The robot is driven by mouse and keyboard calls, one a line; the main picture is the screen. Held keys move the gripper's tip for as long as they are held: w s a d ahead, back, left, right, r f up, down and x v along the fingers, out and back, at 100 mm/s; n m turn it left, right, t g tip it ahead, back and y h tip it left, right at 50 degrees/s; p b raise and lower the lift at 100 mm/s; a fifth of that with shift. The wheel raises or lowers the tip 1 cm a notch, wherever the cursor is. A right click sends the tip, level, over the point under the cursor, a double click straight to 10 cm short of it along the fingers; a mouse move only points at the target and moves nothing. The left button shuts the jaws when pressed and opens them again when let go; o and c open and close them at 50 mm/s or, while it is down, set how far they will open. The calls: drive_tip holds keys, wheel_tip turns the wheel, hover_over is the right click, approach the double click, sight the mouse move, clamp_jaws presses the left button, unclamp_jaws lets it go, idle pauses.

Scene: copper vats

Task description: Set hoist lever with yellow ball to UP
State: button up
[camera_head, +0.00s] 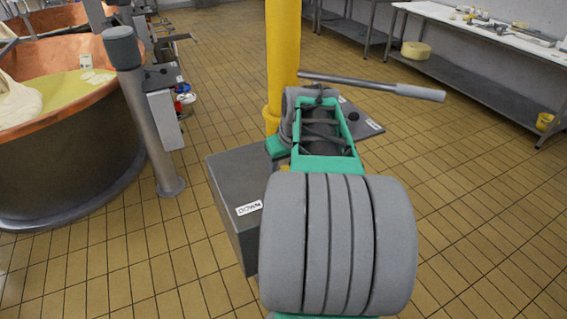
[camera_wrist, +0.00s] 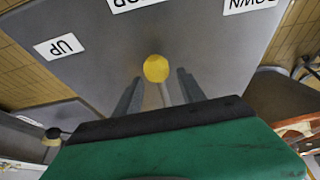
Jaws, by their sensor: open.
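In the wrist view the lever's yellow ball (camera_wrist: 156,68) sits on a short pale shaft (camera_wrist: 164,95). The ball points roughly toward a middle label (camera_wrist: 136,3) that is cut off by the top edge. The UP label (camera_wrist: 60,46) is to the left, and the DOWN label (camera_wrist: 250,4) is at the upper right. My gripper (camera_wrist: 160,77) is open, with one grey finger on each side of the lever; contact cannot be told.
A yellow post (camera_head: 283,55) stands behind the box. A grey bar with a thick handle (camera_head: 420,92) sticks out to the right above the box. A copper vat (camera_head: 80,130) is at the left, and a long table (camera_head: 480,32) is at the right.

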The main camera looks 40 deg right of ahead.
clamp_jaws()
idle(0.4)
idle(0.9)
